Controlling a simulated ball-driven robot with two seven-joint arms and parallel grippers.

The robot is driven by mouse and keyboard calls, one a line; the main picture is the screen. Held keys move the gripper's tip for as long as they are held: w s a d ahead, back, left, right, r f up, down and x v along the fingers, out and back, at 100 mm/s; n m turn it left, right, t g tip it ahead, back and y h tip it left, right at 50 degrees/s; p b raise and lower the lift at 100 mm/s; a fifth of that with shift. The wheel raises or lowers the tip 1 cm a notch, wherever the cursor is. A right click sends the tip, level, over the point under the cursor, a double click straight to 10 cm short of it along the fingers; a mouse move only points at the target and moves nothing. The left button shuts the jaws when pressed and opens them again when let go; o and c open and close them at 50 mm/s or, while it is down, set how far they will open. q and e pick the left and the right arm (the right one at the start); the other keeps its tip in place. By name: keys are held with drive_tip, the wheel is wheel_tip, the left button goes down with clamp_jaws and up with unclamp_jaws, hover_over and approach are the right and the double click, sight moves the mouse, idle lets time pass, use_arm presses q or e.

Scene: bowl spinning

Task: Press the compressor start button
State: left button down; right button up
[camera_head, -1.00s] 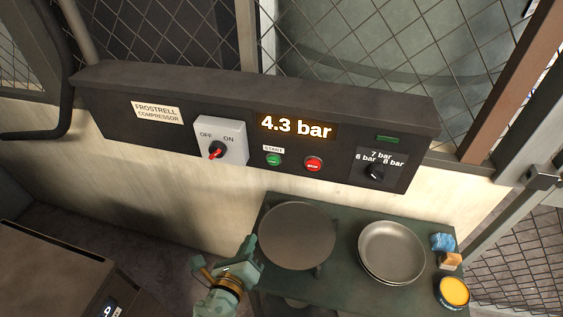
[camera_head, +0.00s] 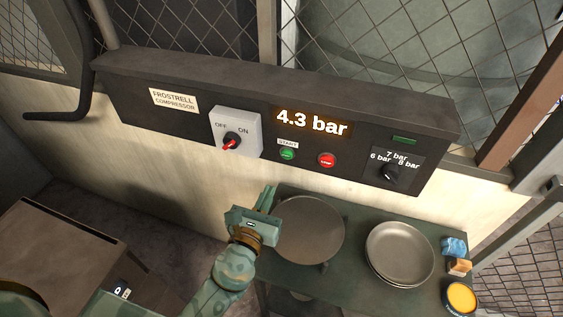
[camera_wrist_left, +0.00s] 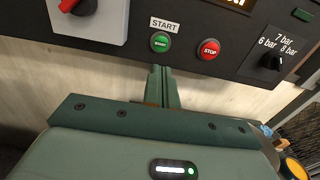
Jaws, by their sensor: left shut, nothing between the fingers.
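The green start button (camera_head: 287,154) is on the dark compressor panel (camera_head: 188,121), under a white START label. The red stop button (camera_head: 326,160) is to its right. My left gripper (camera_head: 268,193) is below and a little left of the start button, apart from the panel. In the left wrist view its fingers (camera_wrist_left: 162,80) are shut together with nothing between them, pointing up just below the start button (camera_wrist_left: 160,43). The stop button (camera_wrist_left: 208,49) also shows there. The display (camera_head: 312,122) reads 4.3 bar. My right gripper is not in view.
An OFF/ON rotary switch (camera_head: 232,140) with a red pointer is left of the buttons, and a pressure knob (camera_head: 390,173) is right. Below, a dark green table (camera_head: 345,272) holds a round disc (camera_head: 309,230), stacked bowls (camera_head: 400,252), and a yellow tin (camera_head: 461,297).

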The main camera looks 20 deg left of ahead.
sight(286, 155)
use_arm(q)
drive_tip(key=w, duration=1)
drive_tip(key=shift+w+d, duration=0.2)
drive_tip(key=shift+w, duration=0.1)
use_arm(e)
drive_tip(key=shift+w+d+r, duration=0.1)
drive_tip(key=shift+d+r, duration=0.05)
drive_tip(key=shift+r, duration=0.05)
